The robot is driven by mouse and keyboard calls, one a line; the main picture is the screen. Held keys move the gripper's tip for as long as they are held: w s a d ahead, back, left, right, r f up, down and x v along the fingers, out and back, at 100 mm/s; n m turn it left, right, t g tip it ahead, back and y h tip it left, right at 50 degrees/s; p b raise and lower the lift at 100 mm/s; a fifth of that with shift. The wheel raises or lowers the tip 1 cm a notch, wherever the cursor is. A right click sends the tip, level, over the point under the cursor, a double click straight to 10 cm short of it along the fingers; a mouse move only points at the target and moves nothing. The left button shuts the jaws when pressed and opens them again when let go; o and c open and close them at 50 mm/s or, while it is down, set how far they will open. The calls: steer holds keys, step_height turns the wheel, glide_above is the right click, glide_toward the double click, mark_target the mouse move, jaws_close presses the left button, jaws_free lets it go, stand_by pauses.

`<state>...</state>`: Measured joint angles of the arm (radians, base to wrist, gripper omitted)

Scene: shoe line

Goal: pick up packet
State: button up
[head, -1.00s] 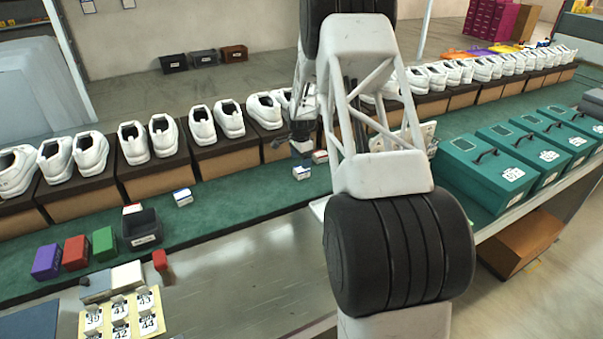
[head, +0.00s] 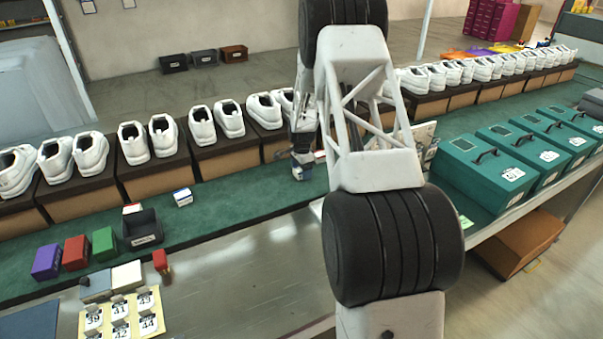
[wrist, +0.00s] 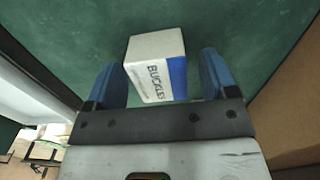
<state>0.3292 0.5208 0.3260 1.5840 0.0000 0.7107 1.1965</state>
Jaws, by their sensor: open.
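A small white packet with a blue end and the word BUCKLES (wrist: 150,72) lies on the green belt, in the wrist view. In the head view a white and blue packet (head: 301,173) shows just below my gripper (head: 303,158), partly covered by it. In the wrist view my gripper (wrist: 160,75) is open, with one blue finger on each side of the packet. I cannot tell how far down the fingers reach.
Another white and blue packet (head: 182,197) lies further left on the belt, near a dark bin (head: 142,228). White shoes on brown boxes (head: 225,155) line the back. A brown box side (wrist: 290,110) stands close right of my gripper. Teal boxes (head: 485,170) stand right.

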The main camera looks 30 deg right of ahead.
stand_by(0.4)
steer(key=c, duration=1)
steer(key=shift+c, duration=0.2)
steer(key=shift+r, duration=0.1)
steer(key=shift+r, duration=0.75)
step_height(320, 180, up, 2)
steer(key=shift+r, duration=0.1)
steer(key=s+a, duration=0.1)
steer(key=s, duration=0.4)
steer(key=s+a, duration=0.2)
steer(key=s, duration=0.3)
steer(key=s+a+r, duration=0.1)
steer(key=s+a, duration=0.1)
steer(key=s, duration=0.3)
steer(key=shift+r, duration=0.1)
steer(key=shift+s, duration=0.1)
